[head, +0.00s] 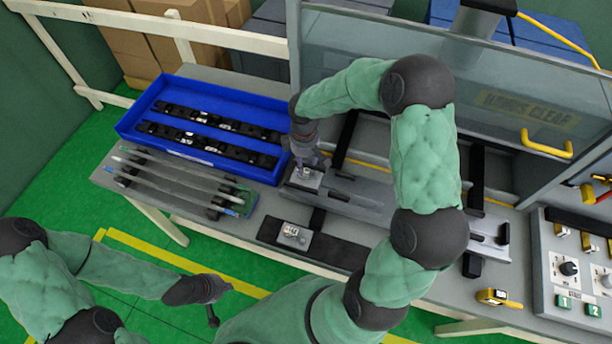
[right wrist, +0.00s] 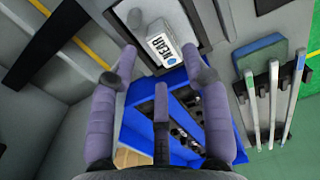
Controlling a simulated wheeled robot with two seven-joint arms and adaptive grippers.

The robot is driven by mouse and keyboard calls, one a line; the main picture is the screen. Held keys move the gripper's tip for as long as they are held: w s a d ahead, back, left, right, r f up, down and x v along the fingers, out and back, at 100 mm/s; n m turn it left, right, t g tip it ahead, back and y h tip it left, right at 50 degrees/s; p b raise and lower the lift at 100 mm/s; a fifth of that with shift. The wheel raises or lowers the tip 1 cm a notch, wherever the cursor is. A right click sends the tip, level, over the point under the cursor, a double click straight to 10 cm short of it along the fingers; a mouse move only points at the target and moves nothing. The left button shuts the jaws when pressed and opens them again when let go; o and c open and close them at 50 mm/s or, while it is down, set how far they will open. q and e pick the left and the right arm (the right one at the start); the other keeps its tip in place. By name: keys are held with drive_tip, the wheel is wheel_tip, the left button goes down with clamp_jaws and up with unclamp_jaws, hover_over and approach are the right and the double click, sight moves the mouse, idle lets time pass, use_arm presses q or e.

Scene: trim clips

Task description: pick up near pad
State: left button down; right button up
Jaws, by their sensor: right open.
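The near pad (right wrist: 172,44) is a small pale block with a "NEAR" label in the right wrist view. It sits on a grey metal plate; in the head view it shows as a small light block (head: 307,178), partly covered by my gripper. My right gripper (head: 308,160) is over it, fingers pointing down. In the right wrist view the right gripper (right wrist: 160,72) has its fingers spread, with the pad just beyond the tips and nothing held. Whether a finger touches it I cannot tell. My left gripper (head: 214,300) hangs over the floor, its fingers too small to read.
A blue tray (head: 128,122) with dark clips lies at left, behind a rack of trim strips (head: 180,182). Another small metal block (head: 294,235) rests on a dark mat (head: 342,253). A clear guard panel (head: 400,62) stands behind; a button panel (head: 577,265) is at right.

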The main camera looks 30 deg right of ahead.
sight(307, 175)
wheel_tip(307, 175, down, 4)
drive_tip(key=shift+w+f, duration=0.1)
drive_tip(key=shift+f, duration=0.1)
clamp_jaws()
drive_tip(key=shift+r, duration=0.15)
